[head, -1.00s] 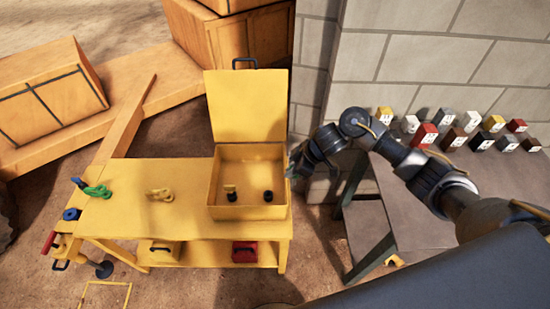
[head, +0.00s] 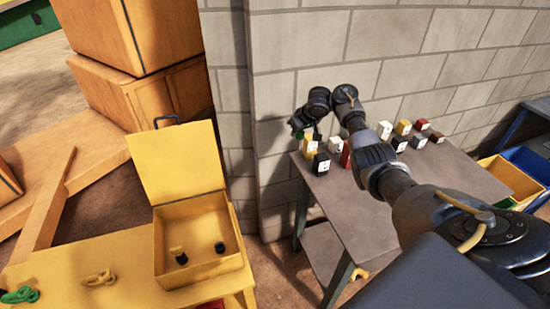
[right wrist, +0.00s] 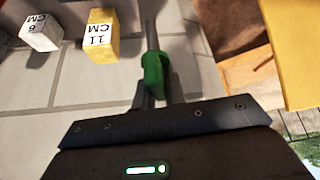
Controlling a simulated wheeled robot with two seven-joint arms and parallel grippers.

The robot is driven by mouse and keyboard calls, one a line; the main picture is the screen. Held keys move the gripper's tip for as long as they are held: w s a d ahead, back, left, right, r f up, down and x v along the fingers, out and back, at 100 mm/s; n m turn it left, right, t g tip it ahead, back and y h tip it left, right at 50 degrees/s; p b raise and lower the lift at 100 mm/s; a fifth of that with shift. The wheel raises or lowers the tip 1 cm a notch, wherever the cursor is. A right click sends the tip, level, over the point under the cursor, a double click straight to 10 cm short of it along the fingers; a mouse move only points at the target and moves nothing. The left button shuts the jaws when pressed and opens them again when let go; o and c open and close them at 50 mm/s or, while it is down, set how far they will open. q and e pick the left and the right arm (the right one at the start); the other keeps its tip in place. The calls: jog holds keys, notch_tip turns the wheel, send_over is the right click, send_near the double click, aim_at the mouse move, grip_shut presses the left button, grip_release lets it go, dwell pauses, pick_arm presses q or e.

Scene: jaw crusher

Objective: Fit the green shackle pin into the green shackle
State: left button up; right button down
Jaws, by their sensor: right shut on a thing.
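The green shackle (head: 20,295) lies on the yellow workbench (head: 130,262), at the lower left corner of the head view. My right gripper (head: 300,127) is in front of the block wall, over the left end of the grey table. In the right wrist view it is shut on the green shackle pin (right wrist: 154,74), which has a green head and a grey shank pointing away from the jaws. The pin is hard to make out in the head view. The shackle does not show in the wrist view. My left gripper is not in view.
Labelled blocks (head: 310,145) stand on the grey table (head: 345,215) close to my right gripper. An open yellow toolbox (head: 200,275) with small parts stands on the workbench. A yellow shackle (head: 98,279) lies left of it. Yellow (head: 510,178) and blue (head: 530,165) bins are at right.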

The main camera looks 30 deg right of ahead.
jog(key=s+d+m+g+h, duration=0.2)
jog(key=s+d+m+h, duration=0.2)
jog(key=s+d+m, duration=0.55)
jog(key=s+a+f+n+t+y, duration=0.15)
jog(key=s+a, duration=0.25)
jog(key=a, duration=0.6)
jog(key=s+a+f+n+b, duration=0.1)
jog(key=s+a+f+n, duration=0.25)
jog(key=a, duration=0.55)
jog(key=s+a+f+n+y, duration=0.15)
jog(key=s+a, duration=0.35)
jog(key=a, duration=0.5)
jog(key=s+a+f+n+y+b, duration=0.1)
jog(key=s+a+f+n+b, duration=0.2)
jog(key=s+a+f+b, duration=0.4)
jog(key=s+a, duration=0.3)
jog(key=a, duration=0.1)
jog(key=shift+s+f, duration=0.3)
jog(key=shift+s, duration=0.1)
